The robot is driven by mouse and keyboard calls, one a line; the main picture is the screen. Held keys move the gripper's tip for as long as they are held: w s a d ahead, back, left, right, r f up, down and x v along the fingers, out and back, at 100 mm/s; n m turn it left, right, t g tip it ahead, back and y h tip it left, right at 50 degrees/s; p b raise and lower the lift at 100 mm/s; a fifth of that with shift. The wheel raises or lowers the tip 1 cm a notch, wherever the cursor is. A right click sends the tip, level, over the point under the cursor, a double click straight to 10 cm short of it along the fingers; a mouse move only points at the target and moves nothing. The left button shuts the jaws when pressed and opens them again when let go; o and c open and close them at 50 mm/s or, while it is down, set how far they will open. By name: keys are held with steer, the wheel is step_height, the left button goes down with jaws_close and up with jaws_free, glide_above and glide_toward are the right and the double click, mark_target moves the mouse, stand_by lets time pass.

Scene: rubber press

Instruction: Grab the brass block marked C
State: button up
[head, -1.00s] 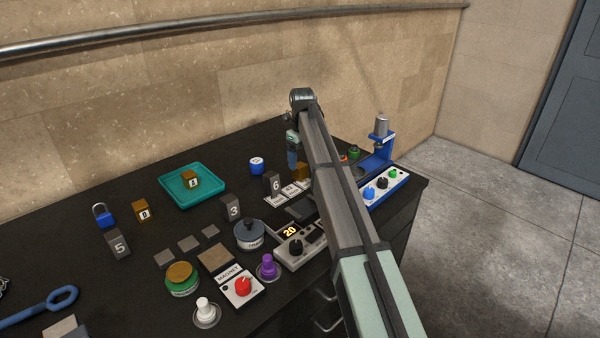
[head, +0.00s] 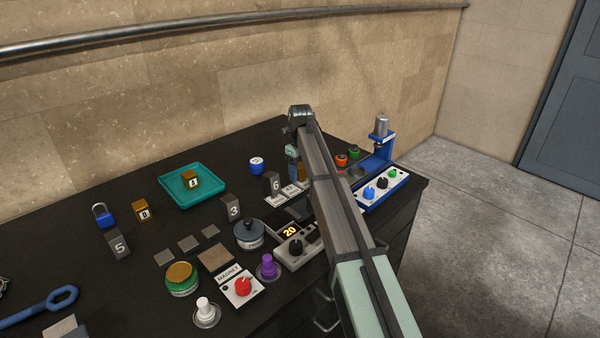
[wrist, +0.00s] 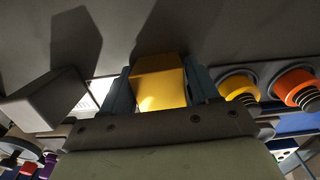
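A yellow-brown brass block (wrist: 159,88) stands between the two fingers of my gripper (wrist: 160,82) in the wrist view. The fingers flank it closely on both sides. I cannot tell whether both press on it or a slight gap is left. No letter shows on its visible faces. In the head view the gripper (head: 294,165) is low at the back of the bench, and my arm mostly hides the block there. Another brass block, marked D (head: 143,212), stands at the left, and one more brass block (head: 190,180) is in the teal tray (head: 216,185); its letter is too small to read.
A grey block marked 6 (head: 272,184) stands just left of the gripper. Orange (head: 341,160) and green (head: 354,152) knobs and a blue press (head: 379,150) are at the right. A blue round item (head: 257,165) stands behind.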

steer(key=c, duration=1)
steer(key=shift+c, duration=0.2)
steer(key=shift+r, duration=0.1)
